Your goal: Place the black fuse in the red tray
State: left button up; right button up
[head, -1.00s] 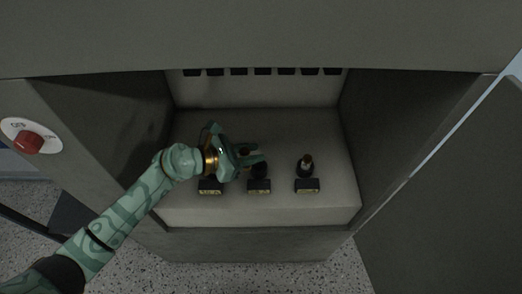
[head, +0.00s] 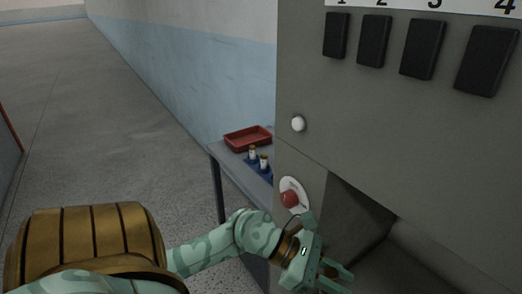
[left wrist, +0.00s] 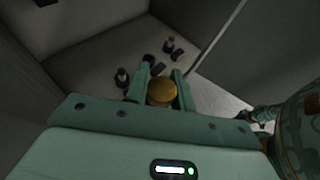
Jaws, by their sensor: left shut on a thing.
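My left gripper (head: 335,277) is at the opening of the grey cabinet in the head view. In the left wrist view, the left gripper (left wrist: 160,85) is shut on a fuse (left wrist: 162,92). Only its round brass-coloured top shows clearly; the fingers hide its body, so its colour is unclear. The red tray (head: 247,147) is on a table beyond the cabinet's left side, apart from the gripper.
Two dark fuses stand in the cabinet, one on the left (left wrist: 122,77) and one farther back (left wrist: 169,45). White fuses with brass caps (head: 252,155) stand in a blue holder before the tray. A red knob (head: 289,198) sticks out from the cabinet front near my left arm.

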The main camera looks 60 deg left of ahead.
aim_at(249, 141)
jog(key=k+j, duration=0.1)
jog(key=j, duration=0.9)
jog(key=j+u, duration=0.1)
jog(key=j, duration=0.95)
jog(key=k, duration=0.05)
